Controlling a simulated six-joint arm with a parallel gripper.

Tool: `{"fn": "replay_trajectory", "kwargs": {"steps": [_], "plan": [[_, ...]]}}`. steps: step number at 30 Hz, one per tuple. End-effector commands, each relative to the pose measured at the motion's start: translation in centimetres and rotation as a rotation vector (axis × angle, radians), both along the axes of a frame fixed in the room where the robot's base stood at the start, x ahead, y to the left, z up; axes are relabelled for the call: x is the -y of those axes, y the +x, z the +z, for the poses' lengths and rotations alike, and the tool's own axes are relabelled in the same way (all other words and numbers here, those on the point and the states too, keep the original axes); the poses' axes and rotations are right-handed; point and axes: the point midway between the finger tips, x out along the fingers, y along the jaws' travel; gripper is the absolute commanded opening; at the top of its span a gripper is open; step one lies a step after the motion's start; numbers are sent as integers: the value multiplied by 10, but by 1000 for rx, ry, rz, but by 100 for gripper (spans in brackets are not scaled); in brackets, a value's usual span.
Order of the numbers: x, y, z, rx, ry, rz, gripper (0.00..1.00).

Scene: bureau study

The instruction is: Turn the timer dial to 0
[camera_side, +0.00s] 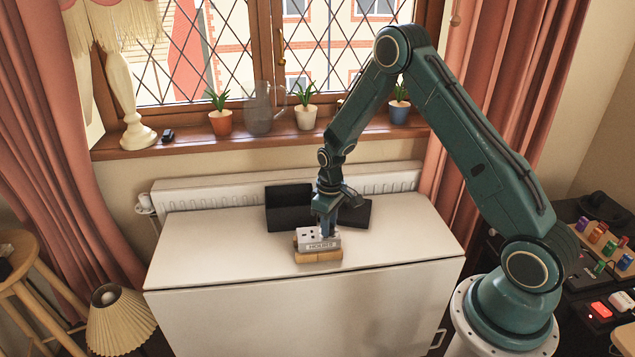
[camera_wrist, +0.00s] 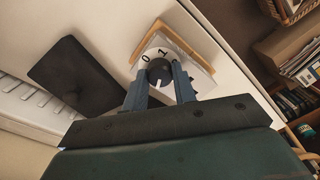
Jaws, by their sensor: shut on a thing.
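The timer is a small light-grey box (camera_side: 312,238) with a lettered front, on a wooden block (camera_side: 318,257) on the white tabletop. In the wrist view its pale face (camera_wrist: 196,76) shows the digits 0 and 1 at the far side of a dark round dial (camera_wrist: 159,70). A light mark shows on the dial's near part, away from the 0. My gripper (camera_side: 326,224) points down over the box. In the wrist view its two blue fingers (camera_wrist: 160,82) stand on either side of the dial, shut on it. The fingers hide parts of the face.
A black angled object (camera_side: 289,207) stands behind the timer, near the radiator (camera_side: 190,189). The white tabletop (camera_side: 210,250) is clear to the left and right. Potted plants and a glass jug (camera_side: 258,108) stand on the windowsill behind.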

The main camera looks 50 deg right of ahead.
Motion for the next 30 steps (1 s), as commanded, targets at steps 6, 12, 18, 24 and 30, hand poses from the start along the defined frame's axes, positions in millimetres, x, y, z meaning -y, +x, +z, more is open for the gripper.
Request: {"fn": "replay_trajectory", "kwargs": {"steps": [6,12,18,24,30], "plan": [[-1,0,0,0,1,207,4],[-1,0,0,-1,1,397,4],[-1,0,0,-1,1,587,4],[-1,0,0,-1,2,776,4],[-1,0,0,-2,1,948,4]]}}
